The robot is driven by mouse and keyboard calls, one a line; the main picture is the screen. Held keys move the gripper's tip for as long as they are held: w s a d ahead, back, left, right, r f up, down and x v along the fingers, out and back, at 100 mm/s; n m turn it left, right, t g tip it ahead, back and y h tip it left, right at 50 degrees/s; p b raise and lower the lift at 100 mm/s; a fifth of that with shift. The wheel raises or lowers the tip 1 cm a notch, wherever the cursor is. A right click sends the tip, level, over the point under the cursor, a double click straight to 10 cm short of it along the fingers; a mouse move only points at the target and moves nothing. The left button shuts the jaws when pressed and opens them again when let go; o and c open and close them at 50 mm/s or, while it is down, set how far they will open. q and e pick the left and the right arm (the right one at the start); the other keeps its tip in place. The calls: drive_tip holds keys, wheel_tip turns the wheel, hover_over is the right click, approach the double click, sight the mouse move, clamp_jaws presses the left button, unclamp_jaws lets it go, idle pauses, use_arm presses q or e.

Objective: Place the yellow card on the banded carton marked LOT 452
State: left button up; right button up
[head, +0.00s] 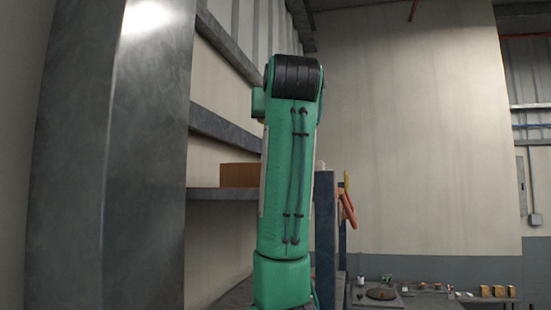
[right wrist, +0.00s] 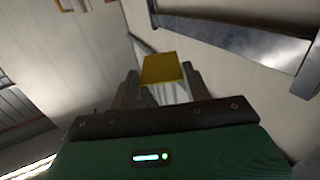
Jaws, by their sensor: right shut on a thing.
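My right gripper (right wrist: 161,82) shows in the right wrist view, with its two dark fingers shut on the yellow card (right wrist: 162,67). The card sits between the fingertips and is clear of any surface that I can see. In the head view one of my green arms stands upright in the middle, and no gripper shows there. A plain brown box (head: 237,175) sits on a shelf behind the arm, partly hidden by it. No band or lot mark can be read on it. My left gripper is not in view.
A large grey metal post (head: 110,160) fills the left of the head view. The shelf (head: 222,193) runs behind my arm. A low bench (head: 425,298) with small items and several small boxes is at the lower right. A metal beam (right wrist: 250,45) crosses the right wrist view.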

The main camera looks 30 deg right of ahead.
wheel_tip(320, 180, down, 5)
drive_tip(key=shift+s+f+p, duration=0.1)
drive_tip(key=shift+f+p, duration=0.05)
drive_tip(key=shift+p, duration=0.35)
drive_tip(key=shift+f, duration=0.45)
drive_tip(key=shift+s+f, duration=0.1)
drive_tip(key=shift+f, duration=0.2)
wheel_tip(320, 180, down, 2)
drive_tip(key=shift+f+p, duration=0.25)
drive_tip(key=shift+p, duration=0.2)
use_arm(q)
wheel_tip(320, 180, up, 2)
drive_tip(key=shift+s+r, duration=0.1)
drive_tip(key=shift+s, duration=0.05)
use_arm(e)
drive_tip(key=shift+f, duration=0.1)
